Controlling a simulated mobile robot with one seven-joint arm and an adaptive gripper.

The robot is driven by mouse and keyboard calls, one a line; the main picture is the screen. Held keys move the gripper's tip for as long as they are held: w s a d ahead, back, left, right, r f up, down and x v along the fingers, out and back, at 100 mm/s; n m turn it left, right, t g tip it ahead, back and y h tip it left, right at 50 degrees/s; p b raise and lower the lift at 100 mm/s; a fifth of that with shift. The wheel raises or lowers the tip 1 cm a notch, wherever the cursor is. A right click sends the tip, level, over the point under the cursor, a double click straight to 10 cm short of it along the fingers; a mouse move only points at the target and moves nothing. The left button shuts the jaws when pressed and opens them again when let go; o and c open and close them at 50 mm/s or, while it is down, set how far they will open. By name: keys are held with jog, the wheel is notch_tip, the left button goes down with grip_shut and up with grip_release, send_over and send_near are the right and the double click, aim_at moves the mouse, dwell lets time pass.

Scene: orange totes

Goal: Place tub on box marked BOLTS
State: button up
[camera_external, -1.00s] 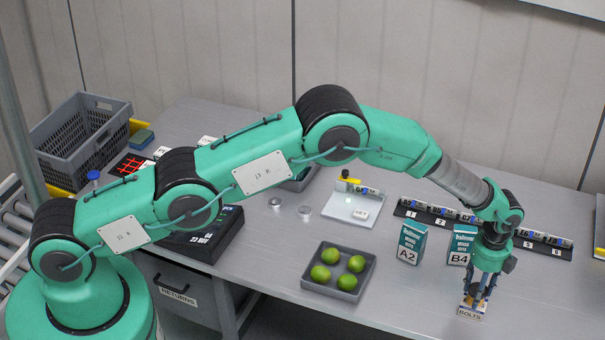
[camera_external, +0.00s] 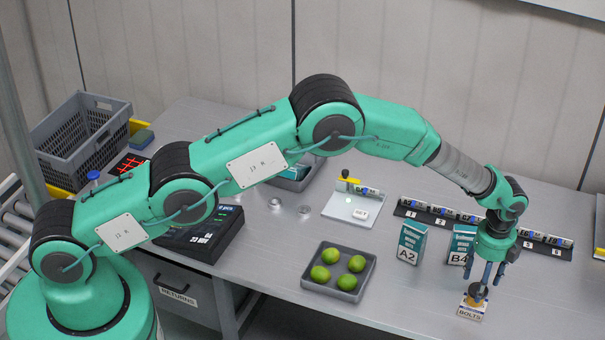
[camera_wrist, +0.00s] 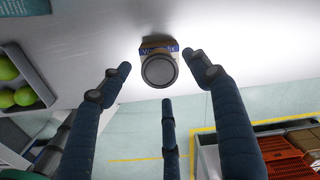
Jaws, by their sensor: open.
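The small tub (camera_external: 477,291), yellow-orange with a dark top, sits on the box marked BOLTS (camera_external: 471,312) near the table's front edge at the right. In the wrist view the tub's round dark top (camera_wrist: 159,71) covers much of the box, whose edge (camera_wrist: 147,45) shows behind it. My gripper (camera_external: 487,274) is open and empty just above the tub. In the wrist view its spread fingers (camera_wrist: 160,76) stand apart around the tub's outline, with no finger seen touching it.
Cartons A2 (camera_external: 410,243) and B4 (camera_external: 461,245) stand close behind and left of the gripper. A numbered rack (camera_external: 425,217) runs behind them. A grey tray (camera_external: 314,288) of green fruit lies to the left, with bare table between it and the box.

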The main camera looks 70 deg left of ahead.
notch_tip(320, 180, up, 8)
jog(key=b, duration=0.1)
jog(key=shift+r, duration=0.25)
dwell(0.5)
